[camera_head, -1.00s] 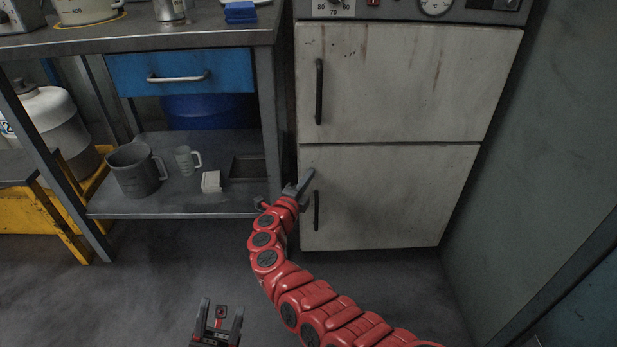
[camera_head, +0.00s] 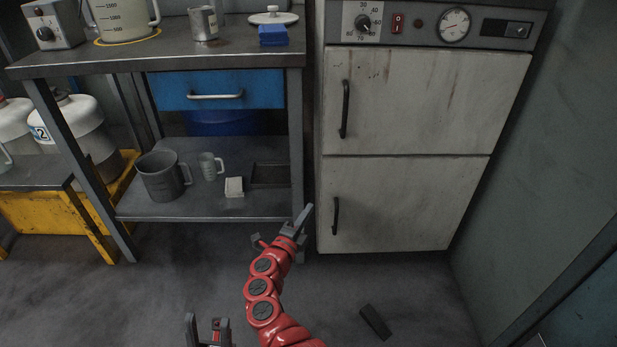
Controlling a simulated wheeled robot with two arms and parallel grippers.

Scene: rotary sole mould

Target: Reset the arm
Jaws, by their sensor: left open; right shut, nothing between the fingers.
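My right arm is red and jointed and rises from the bottom of the head view. Its grey gripper (camera_head: 300,221) is shut and empty, in front of the lower left corner of the white two-door oven cabinet. I cannot tell whether it touches anything. My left gripper (camera_head: 209,329) shows at the bottom edge, pointing up, open with two dark fingers apart and nothing between them. Its arm is out of view. Both cabinet doors, the upper door (camera_head: 425,100) and the lower door (camera_head: 400,203), are closed.
A steel workbench (camera_head: 150,60) with a blue drawer (camera_head: 215,90) stands left. Its lower shelf (camera_head: 215,208) holds a grey jug (camera_head: 163,178), a small mug (camera_head: 209,167) and a white box (camera_head: 234,187). A dark block (camera_head: 375,322) lies on the otherwise clear floor at right.

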